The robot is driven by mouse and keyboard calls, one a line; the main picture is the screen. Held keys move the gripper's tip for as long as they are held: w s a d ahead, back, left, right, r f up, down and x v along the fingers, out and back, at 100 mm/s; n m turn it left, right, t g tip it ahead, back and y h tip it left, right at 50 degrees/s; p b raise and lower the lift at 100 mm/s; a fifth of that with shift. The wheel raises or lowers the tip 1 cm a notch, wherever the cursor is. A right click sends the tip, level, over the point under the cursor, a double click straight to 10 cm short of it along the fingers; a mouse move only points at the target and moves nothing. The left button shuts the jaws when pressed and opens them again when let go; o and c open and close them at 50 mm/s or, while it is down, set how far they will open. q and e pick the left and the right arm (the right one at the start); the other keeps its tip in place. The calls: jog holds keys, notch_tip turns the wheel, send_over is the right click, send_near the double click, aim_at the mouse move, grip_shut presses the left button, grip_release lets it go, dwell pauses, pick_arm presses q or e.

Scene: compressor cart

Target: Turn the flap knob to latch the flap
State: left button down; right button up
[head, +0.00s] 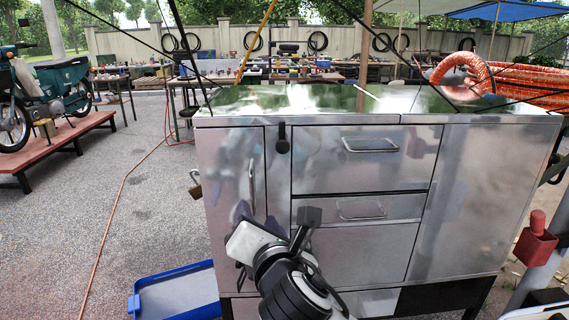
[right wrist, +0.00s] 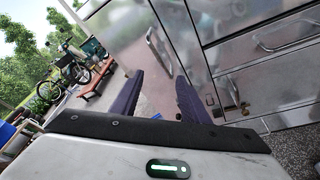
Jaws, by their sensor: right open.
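A small black knob (head: 282,140) hangs near the top of the metal cabinet (head: 350,100), at the seam between the narrow left door and the drawers. It looks like the flap knob, and its bar points up with the round end below. The left door (head: 230,160) has an upright bar handle (head: 252,187), which also shows in the right wrist view (right wrist: 159,50). My right gripper (head: 257,218) is low in front of this door, below the knob. Its dark fingers (right wrist: 157,90) are apart with nothing between them. My left gripper is out of view.
Drawers with bar handles (head: 370,145) fill the cabinet's middle. A padlock (head: 195,190) hangs on its left side. A blue tray (head: 175,290) lies at lower left. A red block on a post (head: 536,240) stands at the right. The paved ground at left is mostly open.

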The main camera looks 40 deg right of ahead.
aim_at(283, 147)
jog(key=s+d+r+n+h+b, duration=0.1)
jog(key=s+d+r+n+h, duration=0.2)
jog(key=r, duration=0.7)
jog(key=shift+m+t+h, duration=0.3)
jog(key=shift+m+h, duration=0.1)
jog(key=shift+h, duration=0.2)
jog(key=x, duration=0.7)
jog(key=d+x, duration=0.1)
jog(key=x, duration=0.2)
jog(key=shift+s+f+b, duration=0.15)
jog(key=shift+f+b, duration=0.05)
jog(key=shift+b, duration=0.2)
grip_shut()
